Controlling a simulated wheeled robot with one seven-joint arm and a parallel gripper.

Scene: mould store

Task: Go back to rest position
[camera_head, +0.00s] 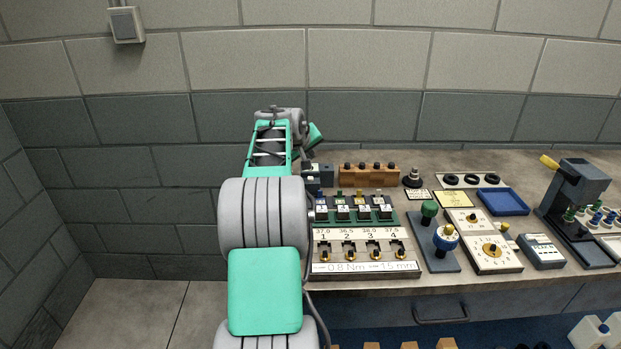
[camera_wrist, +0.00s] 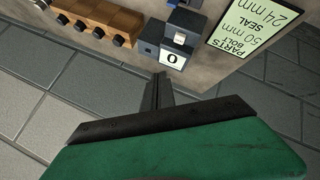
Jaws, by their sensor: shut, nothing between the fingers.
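My gripper (camera_wrist: 158,92) shows in the wrist view as two dark fingers close together with nothing between them, in front of a broad green body. The fingertips are near a dark block labelled 0 (camera_wrist: 172,58); I cannot tell the exact gap. In the head view my grey and green arm reaches up the middle towards the back left of the bench (camera_head: 440,168), and the fingers cannot be made out there.
A wooden rack with black knobs (camera_head: 367,176) and a four-station panel (camera_head: 345,240) stand right of my arm. A green knob (camera_head: 429,208), a blue tray (camera_head: 503,202) and a dark press (camera_head: 580,190) lie further right. The block wall (camera_head: 365,115) is behind the bench.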

